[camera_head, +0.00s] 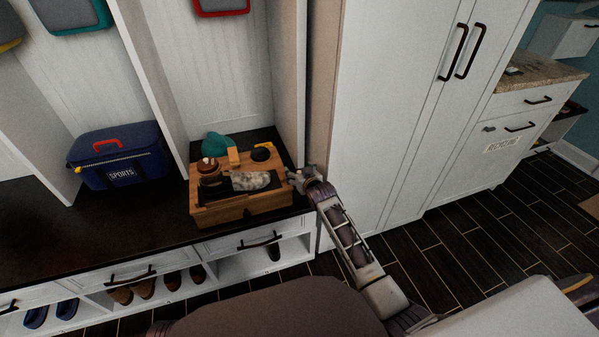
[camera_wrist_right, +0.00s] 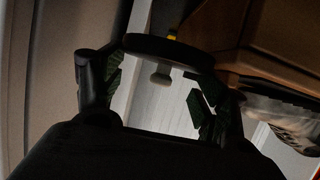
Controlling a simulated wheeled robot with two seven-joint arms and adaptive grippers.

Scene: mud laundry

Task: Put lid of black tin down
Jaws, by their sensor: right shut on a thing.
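My right gripper (camera_head: 297,177) is at the right side of a wooden shoe-care box (camera_head: 243,207) on the dark bench. In the right wrist view its fingers (camera_wrist_right: 160,95) are around a dark round disc (camera_wrist_right: 168,50) with a small grey knob (camera_wrist_right: 160,77), which looks like the lid of the black tin. The gripper is shut on it. In the head view the lid is too small to make out. A round black thing (camera_head: 262,154), perhaps the black tin, is on the back right of the box. My left gripper is not in view.
The box also bears a brown round tin (camera_head: 208,165) and a fluffy grey-white piece (camera_head: 250,180). A teal thing (camera_head: 217,144) is behind it. A blue sports bag (camera_head: 121,156) stands left on the bench. A white cabinet (camera_head: 395,110) stands right; bare bench (camera_head: 100,225) lies left.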

